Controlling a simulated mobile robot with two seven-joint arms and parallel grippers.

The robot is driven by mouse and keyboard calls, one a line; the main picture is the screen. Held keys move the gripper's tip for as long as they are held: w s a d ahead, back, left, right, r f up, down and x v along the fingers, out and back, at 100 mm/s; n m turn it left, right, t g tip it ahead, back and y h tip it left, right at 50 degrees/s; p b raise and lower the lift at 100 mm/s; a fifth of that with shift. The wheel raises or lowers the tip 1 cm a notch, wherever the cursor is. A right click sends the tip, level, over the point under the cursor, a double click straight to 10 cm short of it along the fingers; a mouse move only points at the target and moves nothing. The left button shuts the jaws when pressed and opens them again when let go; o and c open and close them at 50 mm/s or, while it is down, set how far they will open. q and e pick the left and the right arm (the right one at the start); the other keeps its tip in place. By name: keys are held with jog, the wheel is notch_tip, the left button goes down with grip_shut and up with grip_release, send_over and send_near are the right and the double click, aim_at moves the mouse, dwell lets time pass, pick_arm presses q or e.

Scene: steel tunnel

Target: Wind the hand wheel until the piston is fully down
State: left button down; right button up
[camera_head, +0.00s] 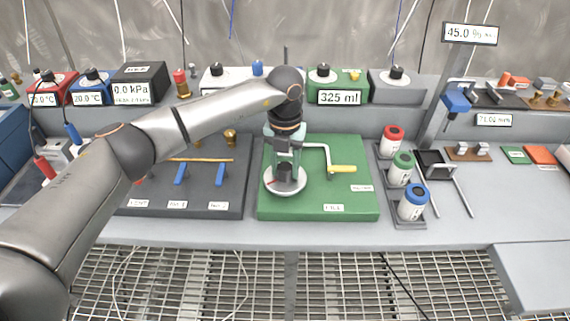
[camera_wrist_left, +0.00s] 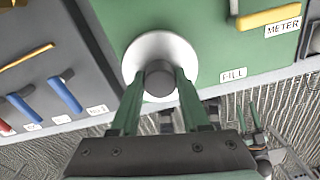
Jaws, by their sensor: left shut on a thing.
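A white round disc (camera_head: 285,189) with a dark hub (camera_wrist_left: 159,82) sits on the green panel (camera_head: 345,200), by a label reading FILL. My left gripper (camera_head: 285,163) comes down over it, its two fingers shut on the dark hub. A white crank with a yellow handle (camera_head: 342,169) is to the right, near a label reading METER in the left wrist view. I cannot tell which of these is the hand wheel. No piston can be made out. A partial gripper shape, apparently my right gripper (camera_wrist_left: 262,128), shows at lower right of the left wrist view.
A display (camera_head: 340,97) behind the panel reads 325 ml. Three capped bottles, red, green (camera_head: 402,168) and blue, stand in a rack to the right. A dark panel (camera_head: 232,195) with blue levers lies left. The bench front strip is clear.

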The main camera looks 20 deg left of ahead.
aim_at(285, 166)
pick_arm(q)
jog(key=n+p, duration=0.1)
jog(key=n, duration=0.4)
jog(key=shift+r+n, duration=0.1)
jog(key=shift+n, duration=0.2)
jog(key=n+p, duration=0.1)
jog(key=n, duration=0.4)
jog(key=shift+n+p, duration=0.3)
jog(key=shift+p, duration=0.05)
jog(key=shift+c, duration=1.9)
grip_release()
notch_tip(285, 166, up, 12)
jog(key=b, duration=0.1)
jog(key=shift+r, duration=0.2)
